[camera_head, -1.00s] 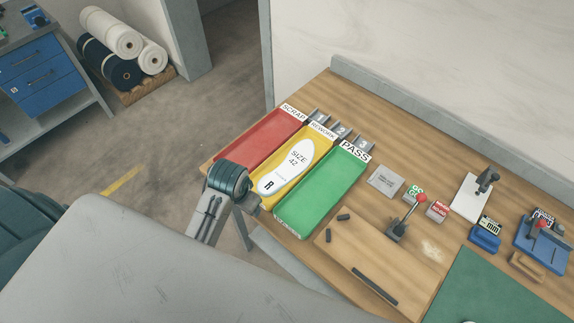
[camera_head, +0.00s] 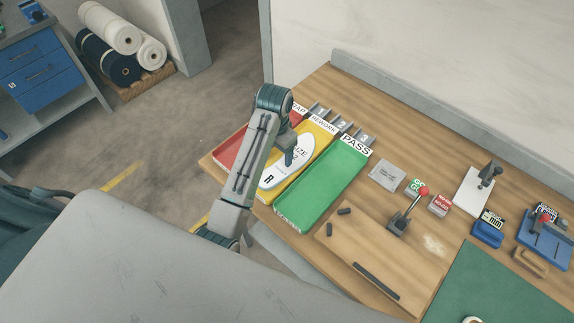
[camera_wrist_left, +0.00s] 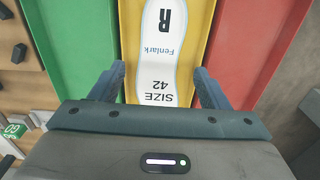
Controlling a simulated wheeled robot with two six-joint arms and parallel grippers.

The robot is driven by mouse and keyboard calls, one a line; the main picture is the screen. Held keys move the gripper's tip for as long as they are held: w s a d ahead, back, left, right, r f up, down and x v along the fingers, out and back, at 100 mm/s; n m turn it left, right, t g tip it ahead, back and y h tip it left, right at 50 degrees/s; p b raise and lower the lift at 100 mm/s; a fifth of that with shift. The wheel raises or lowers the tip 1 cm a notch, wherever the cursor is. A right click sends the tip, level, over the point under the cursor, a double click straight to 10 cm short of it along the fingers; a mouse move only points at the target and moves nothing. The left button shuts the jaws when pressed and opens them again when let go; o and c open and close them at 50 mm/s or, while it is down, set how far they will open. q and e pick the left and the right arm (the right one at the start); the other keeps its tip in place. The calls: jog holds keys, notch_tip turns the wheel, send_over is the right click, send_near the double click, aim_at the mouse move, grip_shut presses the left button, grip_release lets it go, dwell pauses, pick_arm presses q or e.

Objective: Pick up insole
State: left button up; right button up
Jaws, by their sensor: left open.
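A white insole (camera_head: 270,177) marked "SIZE 42" and "R" lies in the yellow REWORK tray (camera_head: 291,190). My left arm reaches over the red tray, and my left gripper (camera_head: 290,157) is above the insole's far half, partly hiding it. In the left wrist view the insole (camera_wrist_left: 163,60) lies between the two spread fingers of my left gripper (camera_wrist_left: 160,85), which is open and empty. The insole runs away from the gripper along the yellow tray (camera_wrist_left: 203,45). My right gripper is not in view.
The red SCRAP tray (camera_head: 228,152) and green PASS tray (camera_head: 322,190) flank the yellow one. Numbered metal slots (camera_head: 341,124) stand behind them. A red-knobbed lever (camera_head: 404,212), a wooden board (camera_head: 378,262) and a green mat (camera_head: 480,295) are to the right.

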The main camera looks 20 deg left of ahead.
aim_at(279, 171)
pick_arm(q)
notch_tip(279, 171, down, 4)
jog(key=shift+w+r, duration=0.1)
jog(key=shift+w, duration=0.05)
jog(key=shift+f+p, duration=0.25)
jog(key=shift+p, duration=0.15)
notch_tip(279, 171, down, 4)
jog(key=shift+w+f+p, duration=0.1)
jog(key=shift+w+p, duration=0.05)
jog(key=shift+p, duration=0.95)
jog(key=shift+f, duration=0.2)
jog(key=shift+w, duration=0.1)
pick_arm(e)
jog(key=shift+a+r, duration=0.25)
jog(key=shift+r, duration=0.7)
pick_arm(q)
jog(key=c, duration=0.6)
